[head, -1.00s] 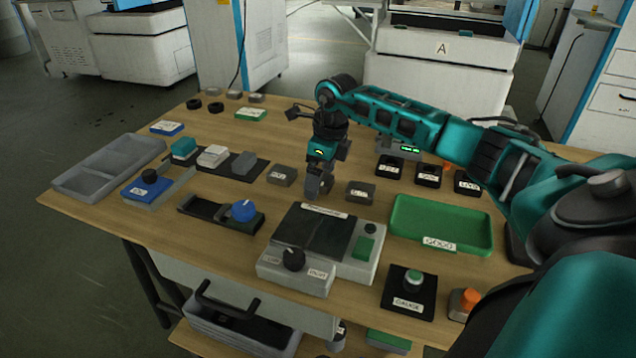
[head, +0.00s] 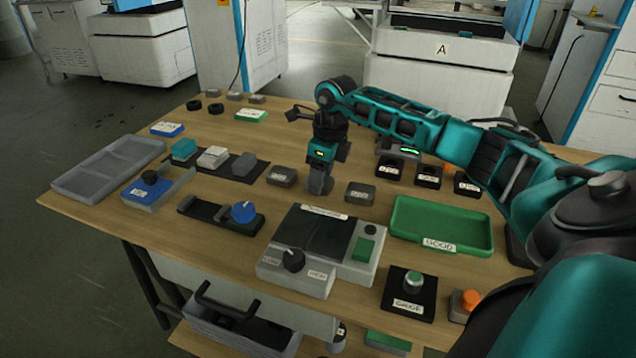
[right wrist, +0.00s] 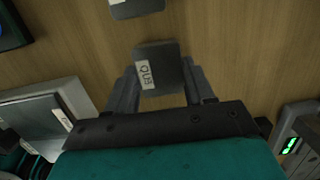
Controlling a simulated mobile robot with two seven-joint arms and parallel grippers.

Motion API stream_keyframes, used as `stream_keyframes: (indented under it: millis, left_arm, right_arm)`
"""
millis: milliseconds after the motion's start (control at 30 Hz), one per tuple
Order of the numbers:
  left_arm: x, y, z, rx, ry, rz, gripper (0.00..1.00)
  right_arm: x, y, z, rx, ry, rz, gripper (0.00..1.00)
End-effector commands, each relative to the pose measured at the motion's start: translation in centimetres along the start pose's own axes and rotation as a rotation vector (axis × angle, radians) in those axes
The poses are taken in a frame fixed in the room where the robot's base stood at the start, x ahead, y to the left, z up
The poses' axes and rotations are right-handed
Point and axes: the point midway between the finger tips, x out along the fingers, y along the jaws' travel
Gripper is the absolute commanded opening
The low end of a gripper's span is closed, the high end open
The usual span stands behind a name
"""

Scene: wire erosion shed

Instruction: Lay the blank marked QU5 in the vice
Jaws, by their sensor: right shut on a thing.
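My right gripper (head: 319,188) points down at the table in the head view. In the right wrist view it is shut on a dark grey blank (right wrist: 168,60), whose white label appears to read QU5. The blank lies between the two fingers; in the head view the fingers mostly hide it. I cannot tell whether it touches the table. A black fixture (head: 205,207) with a blue knob (head: 243,212), which looks like the vice, stands left of the gripper and nearer the front. Its bed looks empty. My left gripper is not in view.
Grey blanks stand to the left (head: 282,176) and right (head: 360,193) of the gripper. A grey machine (head: 275,268) with a dial is in front. A green tray (head: 398,238) is at right, a grey tray (head: 70,182) at far left. Bare wood lies between gripper and fixture.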

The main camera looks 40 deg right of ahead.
Motion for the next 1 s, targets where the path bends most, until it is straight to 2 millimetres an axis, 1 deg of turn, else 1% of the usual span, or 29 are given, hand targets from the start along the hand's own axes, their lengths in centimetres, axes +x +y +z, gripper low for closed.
stream_keyframes:
  millis: [167, 367, 1000]
  left_arm:
    - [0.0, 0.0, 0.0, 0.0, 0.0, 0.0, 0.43]
    - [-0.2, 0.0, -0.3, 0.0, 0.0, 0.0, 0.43]
    - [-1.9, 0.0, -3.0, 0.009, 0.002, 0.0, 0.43]
  right_arm:
    - [0.0, 0.0, 0.0, 0.0, 0.0, 0.0, 0.04]
    - [-0.5, -0.1, 0.1, 0.0, -0.004, -0.001, 0.04]
    - [-4.2, 0.0, 0.7, 0.0, -0.003, -0.001, 0.04]
